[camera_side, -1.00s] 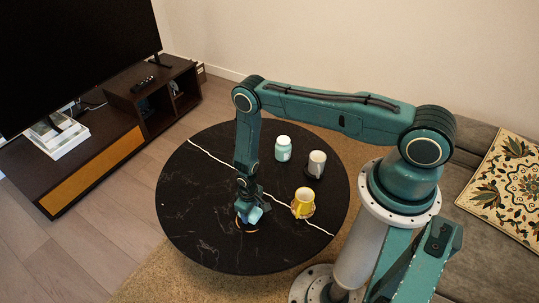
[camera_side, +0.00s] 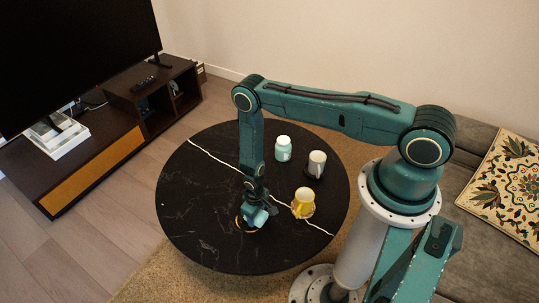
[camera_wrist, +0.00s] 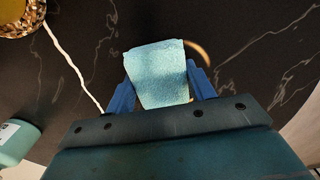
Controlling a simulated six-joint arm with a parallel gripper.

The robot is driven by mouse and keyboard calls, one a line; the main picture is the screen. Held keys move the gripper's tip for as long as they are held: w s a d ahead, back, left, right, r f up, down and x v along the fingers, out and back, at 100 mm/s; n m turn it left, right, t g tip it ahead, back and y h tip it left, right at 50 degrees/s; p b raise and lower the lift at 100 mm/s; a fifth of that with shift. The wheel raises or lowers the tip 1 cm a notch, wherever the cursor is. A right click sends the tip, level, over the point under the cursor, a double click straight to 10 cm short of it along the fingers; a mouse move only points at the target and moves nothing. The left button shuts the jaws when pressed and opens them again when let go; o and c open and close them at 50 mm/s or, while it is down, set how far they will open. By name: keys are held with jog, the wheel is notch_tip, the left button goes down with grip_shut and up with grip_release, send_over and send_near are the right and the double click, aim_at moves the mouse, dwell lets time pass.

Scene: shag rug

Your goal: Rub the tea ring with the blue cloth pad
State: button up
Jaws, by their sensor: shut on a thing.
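The blue cloth pad (camera_wrist: 158,72) is light blue and sits between the two blue fingers of my gripper (camera_wrist: 162,90), which is shut on it. In the side view my gripper (camera_side: 255,208) points down over the front middle of the black round table, with the pad (camera_side: 258,218) low at the tabletop. I cannot tell if the pad touches it. The tea ring (camera_wrist: 204,53) is a thin tan arc past the pad's right edge in the wrist view. In the side view part of the ring (camera_side: 238,222) shows left of the gripper. The rest is hidden by pad and gripper.
A yellow mug (camera_side: 303,202) on a coaster stands close right of my gripper. A grey mug (camera_side: 316,164) and a mint jar (camera_side: 283,148) stand farther back. The left part of the black table (camera_side: 195,205) is clear.

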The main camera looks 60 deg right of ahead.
jog(key=shift+w, duration=3)
jog(key=shift+w+f, duration=0.25)
jog(key=shift+w, duration=0.05)
jog(key=shift+w+r, duration=0.3)
notch_tip(320, 180, up, 8)
jog(key=shift+f, duration=0.2)
jog(key=shift+s+d, duration=0.1)
jog(key=s+d+r+m, duration=0.2)
jog(key=d+r, duration=0.4)
jog(key=d, duration=0.1)
jog(key=s+d+r+m, duration=0.3)
jog(key=d+r, duration=0.3)
jog(key=d, duration=0.2)
notch_tip(320, 180, down, 16)
jog(key=shift+w+a, duration=0.1)
